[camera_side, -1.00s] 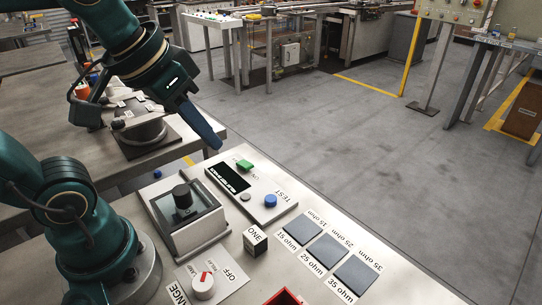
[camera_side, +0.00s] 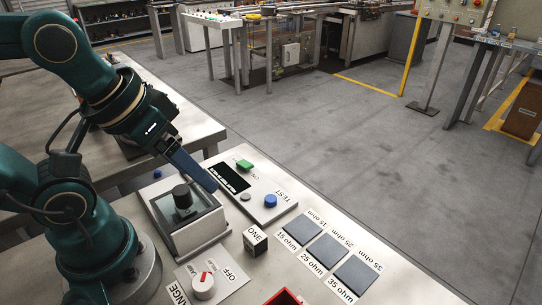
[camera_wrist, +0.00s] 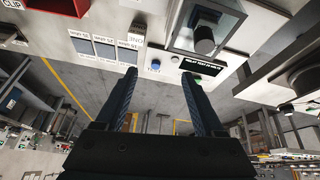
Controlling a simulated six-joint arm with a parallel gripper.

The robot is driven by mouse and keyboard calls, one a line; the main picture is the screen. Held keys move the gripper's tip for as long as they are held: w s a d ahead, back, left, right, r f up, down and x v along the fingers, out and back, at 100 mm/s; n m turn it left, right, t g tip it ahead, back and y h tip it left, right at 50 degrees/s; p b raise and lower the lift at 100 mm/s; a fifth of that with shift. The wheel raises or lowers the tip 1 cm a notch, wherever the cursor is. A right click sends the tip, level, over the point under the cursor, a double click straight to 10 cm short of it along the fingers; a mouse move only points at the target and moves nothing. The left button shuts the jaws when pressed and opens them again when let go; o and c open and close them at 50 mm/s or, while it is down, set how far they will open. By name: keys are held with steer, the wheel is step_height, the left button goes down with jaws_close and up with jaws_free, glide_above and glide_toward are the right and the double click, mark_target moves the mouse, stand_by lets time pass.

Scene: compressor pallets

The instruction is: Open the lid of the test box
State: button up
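The test box (camera_side: 205,236) is a low grey box with a dark, see-through framed lid on top, which looks closed. A black cylindrical part (camera_side: 182,196) shows at the lid; whether it is a knob on top or a thing inside, I cannot tell. In the wrist view the box (camera_wrist: 176,46) is at the upper right. My gripper (camera_side: 212,187) is just beyond the box's right rear side, its tips pointing down and right, near the test panel. In the wrist view its two fingers (camera_wrist: 158,72) are wide apart with nothing between them.
The test panel (camera_side: 263,212) with a display, green switch and blue button lies right of the box. A red-pointer dial (camera_side: 203,286), a black-and-white ONE block (camera_side: 255,241) and dark ohm pads (camera_side: 328,250) stand nearby. A red bin (camera_side: 286,297) is at the front edge.

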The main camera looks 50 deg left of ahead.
steer(key=n+g, duration=0.1)
steer(key=n, duration=0.1)
steer(key=n+g, duration=0.4)
steer(key=n, duration=0.4)
glide_above(181, 189)
steer(key=d, duration=0.1)
steer(key=shift+f, duration=0.75)
steer(key=shift+a+f+n, duration=0.15)
steer(key=shift+a+n, duration=0.2)
steer(key=shift+n, duration=0.05)
steer(key=shift+s+a+f, duration=0.1)
steer(key=shift+a+f, duration=0.05)
steer(key=shift+f, duration=2.5)
jaws_close()
